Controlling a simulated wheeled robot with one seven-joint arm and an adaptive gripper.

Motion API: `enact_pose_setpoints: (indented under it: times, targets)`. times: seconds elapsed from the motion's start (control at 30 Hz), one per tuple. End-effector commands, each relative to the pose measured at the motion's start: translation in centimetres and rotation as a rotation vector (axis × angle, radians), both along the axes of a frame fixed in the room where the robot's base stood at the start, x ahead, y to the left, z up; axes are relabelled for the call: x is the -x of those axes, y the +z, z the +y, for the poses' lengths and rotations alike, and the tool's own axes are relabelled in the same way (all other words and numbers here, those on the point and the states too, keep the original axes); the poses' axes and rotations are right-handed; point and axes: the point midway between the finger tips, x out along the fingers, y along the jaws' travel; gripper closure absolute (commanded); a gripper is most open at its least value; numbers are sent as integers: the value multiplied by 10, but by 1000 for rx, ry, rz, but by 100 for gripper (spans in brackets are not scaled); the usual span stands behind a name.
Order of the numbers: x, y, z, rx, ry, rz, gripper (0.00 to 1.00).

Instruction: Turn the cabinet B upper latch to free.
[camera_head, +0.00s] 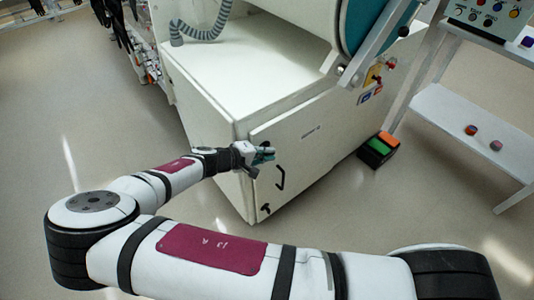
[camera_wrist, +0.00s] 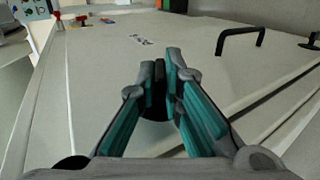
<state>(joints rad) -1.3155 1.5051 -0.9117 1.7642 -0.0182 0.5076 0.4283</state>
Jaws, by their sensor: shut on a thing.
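The white cabinet (camera_head: 205,103) has a front door (camera_head: 325,125) with black fittings on its left side. My gripper (camera_head: 266,153) is at the upper part of that side, against the door. In the wrist view my gripper (camera_wrist: 166,72) has its teal-padded fingers closed in on a dark upper latch (camera_wrist: 154,106). The fingers cover most of the latch, so its angle cannot be told. In the head view my gripper hides the latch. The black lower latch (camera_head: 265,208) sits near the door's bottom corner and also shows at the right edge of the wrist view (camera_wrist: 313,41).
A black door handle (camera_head: 281,178) stands out between the latches, close to my gripper; it also shows in the wrist view (camera_wrist: 240,37). A pedal box (camera_head: 378,150) with green and orange tops lies on the floor at the right. A shelf stand (camera_head: 475,125) is farther right.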

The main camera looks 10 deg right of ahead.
Motion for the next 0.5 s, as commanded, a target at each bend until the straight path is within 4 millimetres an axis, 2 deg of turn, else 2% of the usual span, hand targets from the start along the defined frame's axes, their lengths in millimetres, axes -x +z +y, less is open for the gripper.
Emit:
enact_pose_setpoints:
  times: [0.03, 0.5]
  targets:
    - [-2, -5, 2, 46, 8, -24, 100]
    - [0, -8, 1, 361, 1, -207, 100]
